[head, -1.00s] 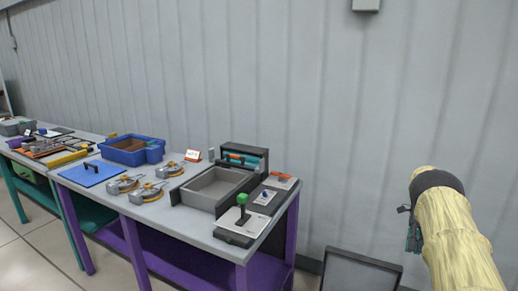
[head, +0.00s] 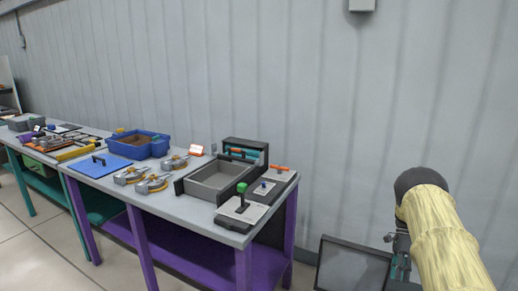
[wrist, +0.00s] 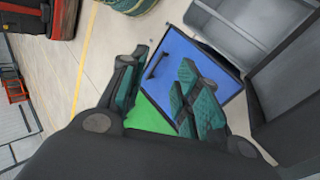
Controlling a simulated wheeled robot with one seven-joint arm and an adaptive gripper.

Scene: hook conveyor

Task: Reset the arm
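My arm, in a pale yellow sleeve, stands at the right of the head view. My gripper (head: 400,268) hangs at its end, pointing down, to the right of the workbench and apart from it. In the wrist view its two teal-padded fingers (wrist: 160,88) are spread apart. Nothing is held between them. Below them a blue panel with a dark handle (wrist: 172,62) and a green surface (wrist: 146,116) show. How far below they lie, I cannot tell.
The purple-legged workbench (head: 215,230) carries a grey tray (head: 215,182), a blue bin (head: 140,145), a blue board (head: 100,168) and a green-knobbed lever (head: 242,195). A dark-framed panel (head: 352,266) stands low beside my gripper. A corrugated wall runs behind. Open floor shows at left.

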